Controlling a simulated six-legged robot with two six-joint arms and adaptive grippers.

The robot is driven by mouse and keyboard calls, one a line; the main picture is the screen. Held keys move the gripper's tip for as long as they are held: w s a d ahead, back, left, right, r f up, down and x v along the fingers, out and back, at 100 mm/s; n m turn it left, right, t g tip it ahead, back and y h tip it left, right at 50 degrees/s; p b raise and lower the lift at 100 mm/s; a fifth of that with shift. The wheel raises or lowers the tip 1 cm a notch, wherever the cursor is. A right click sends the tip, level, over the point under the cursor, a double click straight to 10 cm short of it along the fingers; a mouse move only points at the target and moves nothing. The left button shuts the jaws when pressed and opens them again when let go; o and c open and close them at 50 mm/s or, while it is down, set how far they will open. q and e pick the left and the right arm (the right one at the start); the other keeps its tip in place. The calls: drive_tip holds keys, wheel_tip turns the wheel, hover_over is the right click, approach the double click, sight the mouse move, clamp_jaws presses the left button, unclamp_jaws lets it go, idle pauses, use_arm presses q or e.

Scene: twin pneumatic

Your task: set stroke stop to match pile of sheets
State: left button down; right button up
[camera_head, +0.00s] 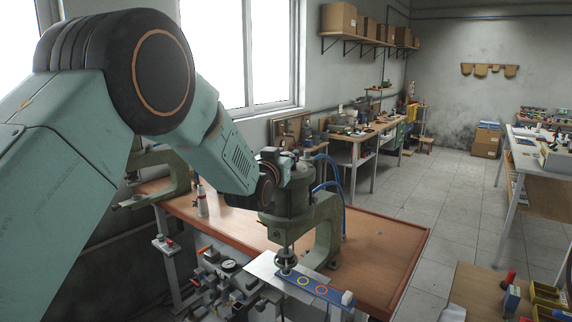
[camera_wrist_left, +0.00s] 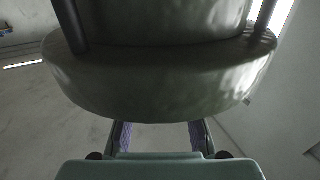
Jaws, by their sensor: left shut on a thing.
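The green pneumatic press (camera_head: 285,205) stands at the front edge of the brown bench in the head view. Its ram (camera_head: 286,258) points down at a pale flat sheet (camera_head: 262,266); I cannot tell how many sheets lie there. A blue strip (camera_head: 325,292) with coloured rings lies in front. My left gripper (camera_head: 283,162) is at the top of the press, shut on a part there. In the left wrist view a rounded dark green press body (camera_wrist_left: 160,85) and two rods hide the fingertips and the held part, which may be the stroke stop. My right gripper is not in view.
A second green press (camera_head: 165,178) stands partly behind my left arm. A white bottle (camera_head: 202,203) is on the bench (camera_head: 385,245), whose right side is clear. Blue hoses (camera_head: 330,172) run behind the press. A dial gauge (camera_head: 229,266) and fittings sit at the front left.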

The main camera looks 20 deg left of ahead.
sight(286, 153)
use_arm(q)
drive_tip(key=shift+d+n+y, duration=0.15)
drive_tip(key=shift+n+y, duration=0.55)
drive_tip(key=shift+y, duration=0.4)
drive_tip(key=shift+n+y, duration=0.3)
drive_tip(key=shift+y, duration=0.2)
drive_tip(key=shift+r+n+g+y+p, duration=0.1)
drive_tip(key=shift+n+g+y+p, duration=0.45)
drive_tip(key=shift+y, duration=0.6)
drive_tip(key=shift+r+n+g+y+p, duration=0.1)
drive_tip(key=shift+n+g+y+p, duration=0.3)
drive_tip(key=shift+n+y, duration=0.65)
drive_tip(key=c, duration=1.1)
unclamp_jaws()
drive_tip(key=shift+f, duration=0.1)
drive_tip(key=shift+o, duration=0.2)
wheel_tip(286, 153, up, 9)
drive_tip(key=shift+s+f, duration=0.1)
drive_tip(key=shift+f, duration=0.1)
drive_tip(key=shift+r, duration=0.7)
